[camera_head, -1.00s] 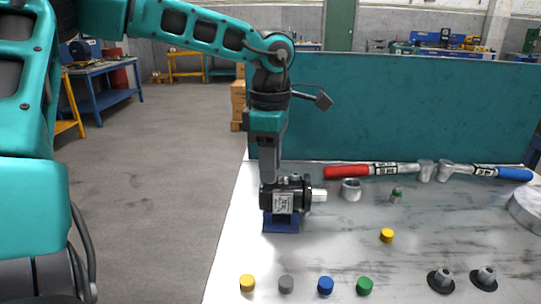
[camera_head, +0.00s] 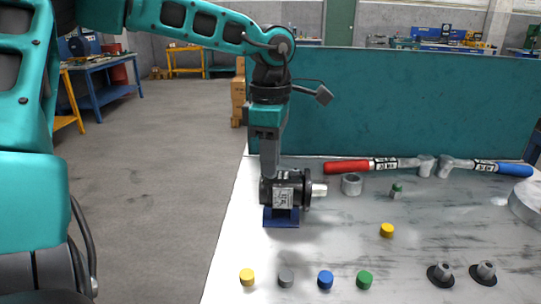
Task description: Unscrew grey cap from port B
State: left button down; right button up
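The black hydraulic motor (camera_head: 291,189) sits on a blue stand (camera_head: 281,217) near the left edge of the table, its bright shaft pointing right. My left gripper (camera_head: 269,174) reaches straight down onto the motor's top left, touching or just above it. Its fingers overlap in this view, so their opening and any cap between them cannot be seen. Port B is not discernible. A grey cap (camera_head: 286,277) lies at the table's front, between a yellow cap (camera_head: 247,277) and a blue cap (camera_head: 325,280). My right gripper is out of view.
A green cap (camera_head: 364,280) completes the front row. A yellow cap (camera_head: 387,230), a grey ring (camera_head: 351,184) and a small green-topped part (camera_head: 397,190) lie farther back. A red-handled tool (camera_head: 347,167) and a blue-handled tool (camera_head: 512,169) lie by the teal panel (camera_head: 420,105).

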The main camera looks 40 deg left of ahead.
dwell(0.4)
pick_arm(q)
jog(key=shift+f+n+b, duration=0.15)
jog(key=shift+n+b, duration=0.45)
jog(key=shift+n, duration=1.1)
jog(key=shift+r+n+b, duration=0.2)
jog(key=shift+n+b, duration=0.25)
jog(key=shift+n, duration=0.75)
jog(key=shift+f+n+b, duration=0.1)
jog(key=shift+n+b, duration=0.35)
jog(key=shift+n, duration=0.45)
jog(key=n, duration=0.2)
jog(key=shift+n, duration=0.4)
jog(key=c, duration=1.2)
grip_release()
